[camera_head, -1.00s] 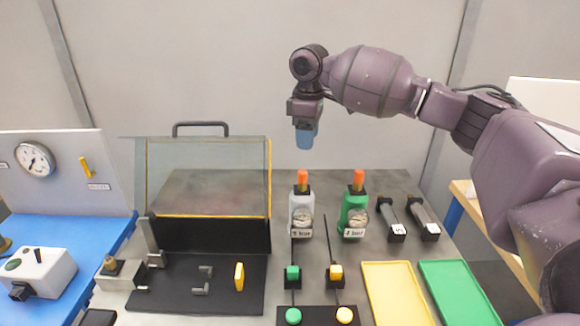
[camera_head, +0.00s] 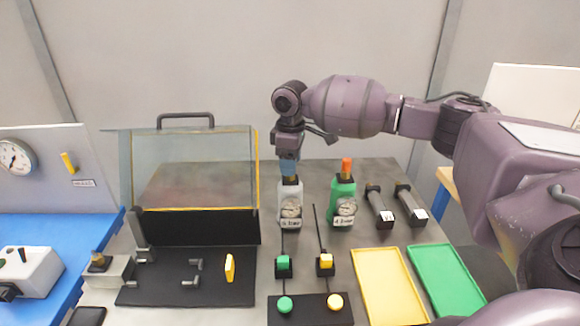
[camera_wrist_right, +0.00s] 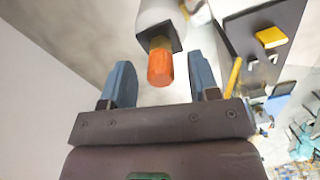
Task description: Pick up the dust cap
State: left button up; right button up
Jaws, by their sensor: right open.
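A white bottle (camera_head: 290,196) with a dial stands behind the black deck. Its orange cap (camera_wrist_right: 160,68), which looks like the dust cap, shows in the right wrist view on a black collar. My right gripper (camera_head: 289,168) points down over this bottle, with blue fingers apart on either side of the cap. In the wrist view the cap lies between the fingers, with gaps on both sides. In the head view the gripper hides this cap. A green bottle (camera_head: 343,204) to the right carries a similar orange cap (camera_head: 346,165). My left gripper is out of view.
A clear-lidded black case (camera_head: 190,228) stands open to the left. Two dark cylinders (camera_head: 379,206) (camera_head: 411,205), a yellow tray (camera_head: 389,285) and a green tray (camera_head: 446,280) lie to the right. Green and yellow switches (camera_head: 284,263) (camera_head: 325,262) stand in front of the bottles.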

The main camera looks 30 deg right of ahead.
jog(key=shift+f, duration=0.25)
jog(key=shift+c, duration=0.4)
grip_shut()
jog(key=shift+r, duration=0.1)
